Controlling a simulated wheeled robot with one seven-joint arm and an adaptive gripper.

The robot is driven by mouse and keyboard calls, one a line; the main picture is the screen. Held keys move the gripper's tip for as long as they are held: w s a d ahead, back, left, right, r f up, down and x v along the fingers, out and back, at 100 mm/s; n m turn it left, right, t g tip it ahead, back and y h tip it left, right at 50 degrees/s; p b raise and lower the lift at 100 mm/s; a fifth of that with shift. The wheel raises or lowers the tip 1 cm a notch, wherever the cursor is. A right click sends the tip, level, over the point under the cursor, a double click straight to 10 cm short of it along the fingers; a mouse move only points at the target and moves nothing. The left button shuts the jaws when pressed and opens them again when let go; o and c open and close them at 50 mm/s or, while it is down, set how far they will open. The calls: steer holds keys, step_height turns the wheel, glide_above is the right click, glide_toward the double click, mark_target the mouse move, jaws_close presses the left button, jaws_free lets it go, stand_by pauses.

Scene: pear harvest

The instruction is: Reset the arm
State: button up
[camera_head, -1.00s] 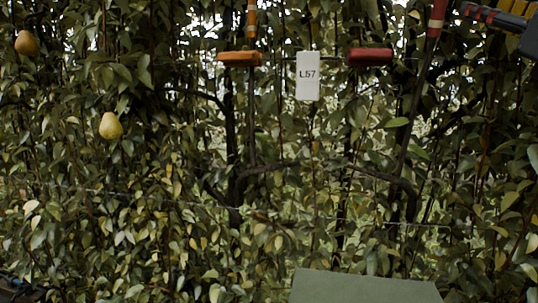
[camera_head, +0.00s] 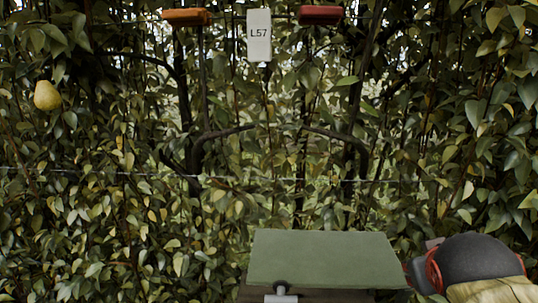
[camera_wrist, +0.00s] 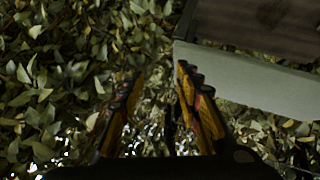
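My gripper (camera_wrist: 160,72) shows in the wrist view, with yellow and black fingers standing apart. I see nothing between them except leaves and dark background. In the head view the gripper is not in sight.
A green flat panel (camera_head: 325,258) stands low in the head view. A dark rounded object with a red band (camera_head: 475,258) is beside it. One yellow pear (camera_head: 47,95) hangs left. Orange (camera_head: 187,17) and red (camera_head: 321,15) blocks flank the L57 tag (camera_head: 259,35). Leaves fill the back.

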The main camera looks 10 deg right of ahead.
steer(key=s+a+f+n+g+y, duration=0.1)
steer(key=s+a+f+y, duration=0.1)
steer(key=a+f, duration=0.5)
steer(key=s+a+f+n+g+y+b, duration=0.1)
steer(key=s+a+f+y, duration=0.2)
steer(key=a+f, duration=0.5)
steer(key=a+y, duration=0.1)
steer(key=a, duration=0.4)
steer(key=shift+s+a+f, duration=0.15)
steer(key=shift+a, duration=0.25)
steer(key=shift+o, duration=0.4)
